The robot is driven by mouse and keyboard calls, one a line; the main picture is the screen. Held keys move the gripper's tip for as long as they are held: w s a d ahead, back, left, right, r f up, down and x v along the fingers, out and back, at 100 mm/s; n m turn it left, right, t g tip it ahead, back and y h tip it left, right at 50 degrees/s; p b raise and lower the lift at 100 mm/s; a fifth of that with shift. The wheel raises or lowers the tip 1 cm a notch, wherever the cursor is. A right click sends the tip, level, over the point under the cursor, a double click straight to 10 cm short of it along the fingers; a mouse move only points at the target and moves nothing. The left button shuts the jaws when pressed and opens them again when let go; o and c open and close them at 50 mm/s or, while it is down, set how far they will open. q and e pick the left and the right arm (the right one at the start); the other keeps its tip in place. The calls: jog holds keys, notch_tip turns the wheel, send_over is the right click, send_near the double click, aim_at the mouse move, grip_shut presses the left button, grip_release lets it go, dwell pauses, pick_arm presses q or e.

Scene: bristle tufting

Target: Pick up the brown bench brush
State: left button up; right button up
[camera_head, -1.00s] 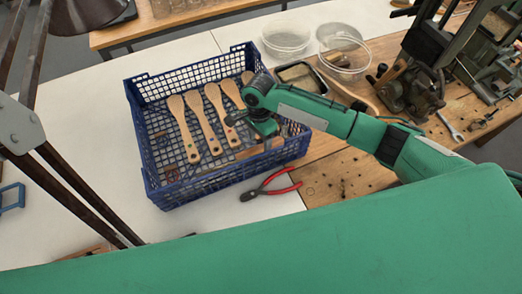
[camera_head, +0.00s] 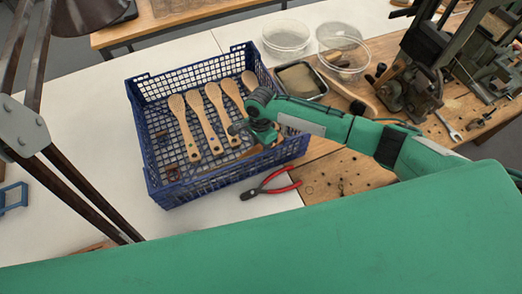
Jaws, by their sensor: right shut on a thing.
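The blue mesh crate (camera_head: 222,184) stands on the white table. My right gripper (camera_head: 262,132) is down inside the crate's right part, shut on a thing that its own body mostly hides. A brown wooden strip, which looks like the brown bench brush (camera_head: 246,153), shows just below the gripper near the crate's front wall. Several pale wooden paddle-shaped handles, one of them here (camera_head: 183,125), lie side by side in the crate, left of the gripper. My left gripper is not in view.
Red-handled pliers (camera_head: 270,186) lie in front of the crate. Clear round tubs (camera_head: 286,37), a dark tray (camera_head: 302,80) and a green machine (camera_head: 408,85) stand behind and right. A dark lamp arm (camera_head: 75,190) crosses the left.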

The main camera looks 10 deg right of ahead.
aim_at(261, 148)
notch_tip(261, 148, up, 20)
jog(key=b, duration=0.2)
dwell(0.6)
